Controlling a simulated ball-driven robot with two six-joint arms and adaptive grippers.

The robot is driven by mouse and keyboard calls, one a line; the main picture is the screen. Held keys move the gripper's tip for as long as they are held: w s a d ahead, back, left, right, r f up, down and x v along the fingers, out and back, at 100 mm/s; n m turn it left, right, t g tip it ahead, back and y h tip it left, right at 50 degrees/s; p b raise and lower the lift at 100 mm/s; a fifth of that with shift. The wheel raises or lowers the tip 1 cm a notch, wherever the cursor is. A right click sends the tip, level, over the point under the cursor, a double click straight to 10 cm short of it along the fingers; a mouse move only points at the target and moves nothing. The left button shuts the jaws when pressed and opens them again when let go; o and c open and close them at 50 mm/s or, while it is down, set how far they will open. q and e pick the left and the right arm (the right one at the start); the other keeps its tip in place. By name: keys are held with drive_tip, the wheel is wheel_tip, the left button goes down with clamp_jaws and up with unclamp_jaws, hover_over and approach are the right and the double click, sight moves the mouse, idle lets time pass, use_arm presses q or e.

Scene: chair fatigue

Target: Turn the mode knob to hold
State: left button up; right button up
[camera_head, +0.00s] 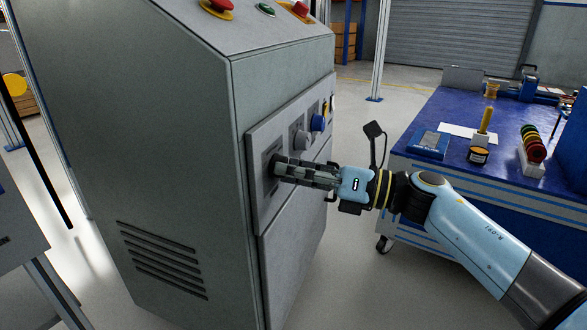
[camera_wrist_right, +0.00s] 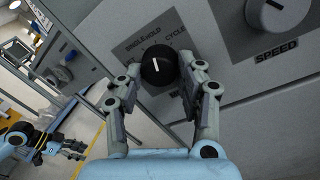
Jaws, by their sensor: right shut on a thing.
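The mode knob (camera_wrist_right: 158,66) is a round black knob with a white pointer line on the grey control panel (camera_head: 262,208). My right gripper (camera_head: 274,166) reaches the panel from the right and is shut on the knob. In the right wrist view its fingers (camera_wrist_right: 160,76) lie on both sides of the knob. In the head view the fingers hide the knob.
A grey speed knob (camera_wrist_right: 273,12) sits beside the mode knob. A blue knob (camera_head: 318,123) is farther along the panel. Red buttons (camera_head: 219,5) are on the cabinet top. A blue workbench (camera_head: 400,165) with tools stands at the right, with open floor between.

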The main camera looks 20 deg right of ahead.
drive_tip(key=o, duration=1.1)
drive_tip(key=shift+o, duration=0.2)
drive_tip(key=v, duration=1.2)
drive_tip(key=shift+f, duration=0.1)
